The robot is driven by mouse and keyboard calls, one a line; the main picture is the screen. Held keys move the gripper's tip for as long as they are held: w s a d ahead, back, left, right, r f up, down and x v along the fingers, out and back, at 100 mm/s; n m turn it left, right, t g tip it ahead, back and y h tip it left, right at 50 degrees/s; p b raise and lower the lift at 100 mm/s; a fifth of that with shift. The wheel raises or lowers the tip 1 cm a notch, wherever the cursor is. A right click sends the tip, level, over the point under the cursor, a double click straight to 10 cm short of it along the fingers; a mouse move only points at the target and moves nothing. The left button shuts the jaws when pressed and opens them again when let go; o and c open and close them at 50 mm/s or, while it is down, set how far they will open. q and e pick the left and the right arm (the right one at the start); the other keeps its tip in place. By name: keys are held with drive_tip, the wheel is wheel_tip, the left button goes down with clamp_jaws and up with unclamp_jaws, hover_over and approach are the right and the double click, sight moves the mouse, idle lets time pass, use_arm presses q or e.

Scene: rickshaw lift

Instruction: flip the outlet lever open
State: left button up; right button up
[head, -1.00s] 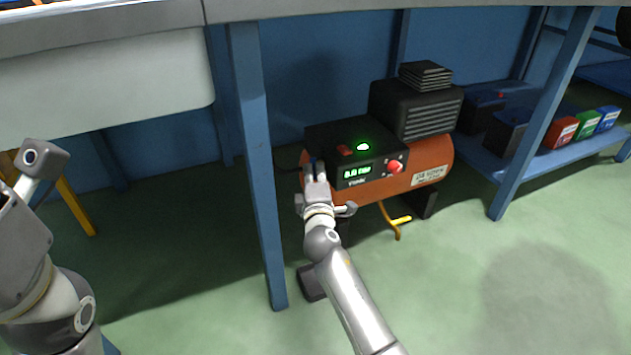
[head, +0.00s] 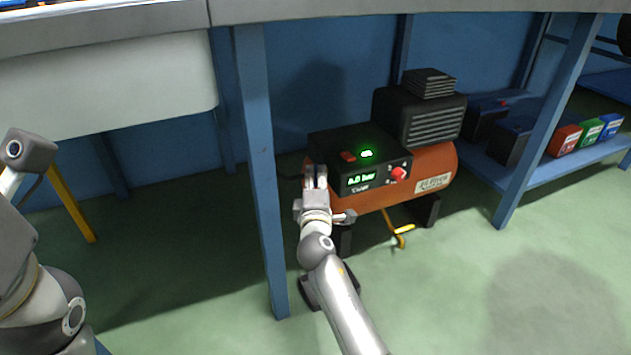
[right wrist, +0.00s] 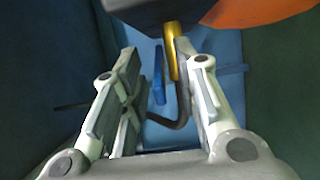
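The outlet lever (right wrist: 159,75) is a thin blue handle in the right wrist view, beside a brass fitting (right wrist: 171,55). It hangs roughly along the fitting, between and ahead of my right gripper's fingers. My right gripper (right wrist: 158,80) is open, with clear space between its fingers. In the head view my right gripper (head: 316,178) is at the left front end of the orange compressor (head: 428,165) and hides the lever there. Whether a finger touches the lever cannot be told. My left arm shows at the left edge, but its gripper is not in view.
The compressor's control box has a lit green display (head: 361,179) and a red knob (head: 399,173). A blue table leg (head: 260,180) stands just left of my right arm. A yellow drain handle (head: 402,230) hangs below the tank. A dark hose (right wrist: 181,118) runs behind the fingers.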

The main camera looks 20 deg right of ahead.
drive_tip(key=shift+s, duration=0.1)
drive_tip(key=v, duration=1.1)
drive_tip(key=shift+s+a, duration=0.15)
drive_tip(key=shift+s, duration=0.25)
drive_tip(key=shift+o, duration=0.3)
